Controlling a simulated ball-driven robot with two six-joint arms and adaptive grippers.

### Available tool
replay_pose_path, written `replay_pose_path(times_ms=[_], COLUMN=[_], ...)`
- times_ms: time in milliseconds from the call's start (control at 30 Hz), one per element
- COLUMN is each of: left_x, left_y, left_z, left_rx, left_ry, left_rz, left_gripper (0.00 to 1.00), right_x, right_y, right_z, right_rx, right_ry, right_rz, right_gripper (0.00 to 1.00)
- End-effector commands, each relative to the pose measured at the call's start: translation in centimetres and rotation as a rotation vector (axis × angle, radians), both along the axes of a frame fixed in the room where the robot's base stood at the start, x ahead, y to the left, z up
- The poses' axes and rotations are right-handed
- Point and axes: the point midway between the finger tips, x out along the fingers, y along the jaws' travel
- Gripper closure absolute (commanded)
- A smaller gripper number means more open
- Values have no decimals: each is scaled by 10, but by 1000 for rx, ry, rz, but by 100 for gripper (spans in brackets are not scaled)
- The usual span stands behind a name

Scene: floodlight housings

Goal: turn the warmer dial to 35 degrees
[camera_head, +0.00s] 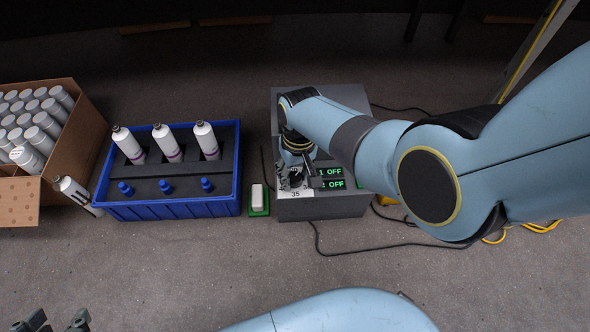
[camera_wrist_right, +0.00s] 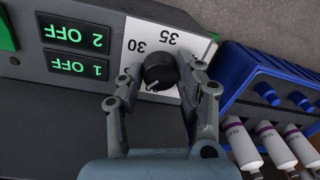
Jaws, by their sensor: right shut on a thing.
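The warmer (camera_head: 345,207) is a grey box right of centre in the head view, with green displays (camera_head: 331,178) reading 1 OFF and 2 OFF. Its black dial (camera_wrist_right: 160,72) sits on a white plate (camera_wrist_right: 188,48) marked 30 and 35 in the right wrist view. A small pale mark shows on the dial's lower-left edge there, away from the 35. My right gripper (camera_wrist_right: 158,78) is shut on the dial, one finger on each side. In the head view my right gripper (camera_head: 294,176) partly hides the dial. My left gripper (camera_head: 57,320) shows at the bottom-left edge, fingertips apart and empty.
A blue crate (camera_head: 172,208) with white bottles and blue caps stands left of the warmer. A green-and-white block (camera_head: 258,199) lies between them. A cardboard box (camera_head: 83,128) of bottles is at far left, a loose bottle (camera_head: 75,193) beside it. Dark cable (camera_head: 350,252) runs in front.

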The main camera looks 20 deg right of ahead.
Motion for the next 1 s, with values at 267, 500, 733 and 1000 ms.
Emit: replay_pose_path(times_ms=[267, 500, 733, 1000], left_x=[3, 2, 0, -2], left_y=[1, 1, 1, 1], left_z=[12, 19, 24, 28], left_rx=[3, 4, 4, 4], left_ry=[89, 149, 191, 222], left_rz=[5, 7, 8, 8], left_gripper=[60, 60, 60, 60], right_x=[2, 0, 0, -1], right_y=[0, -1, -1, -1], right_z=[2, 1, 1, 0], right_rx=[0, 0, 0, 1], right_ry=[-4, -3, -3, -3], right_rz=[-261, -490, -707, -964], right_gripper=[97, 97, 97, 97])
